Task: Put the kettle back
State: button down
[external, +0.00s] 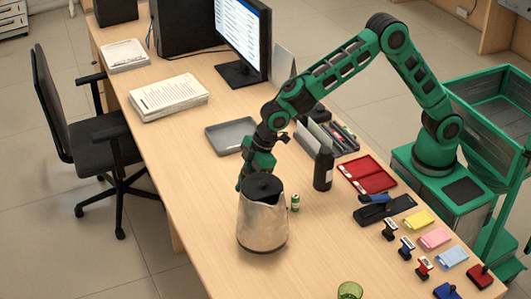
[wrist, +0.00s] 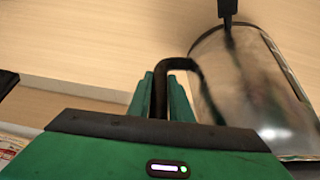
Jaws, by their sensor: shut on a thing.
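The kettle (external: 263,222) is a silver metal jug with a black lid, near the counter's front left edge in the external view. It looks upright there, and I cannot tell whether its base touches the counter. In the wrist view its metal body (wrist: 255,95) is at the right. My gripper (external: 245,178) is at the kettle's far left side. In the wrist view the green fingers of my gripper (wrist: 160,92) are closed around the black handle (wrist: 178,63). The lower part of the handle is hidden by the gripper.
A small green battery-like item (external: 295,202) and a dark bottle (external: 323,168) stand right of the kettle. A green glass (external: 350,290) is at the front. Stamps and colored pads fill the right side. Bare counter lies left of the kettle.

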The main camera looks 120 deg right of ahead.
jog(key=shift+f, duration=2.05)
jog(key=c, duration=1.6)
grip_release()
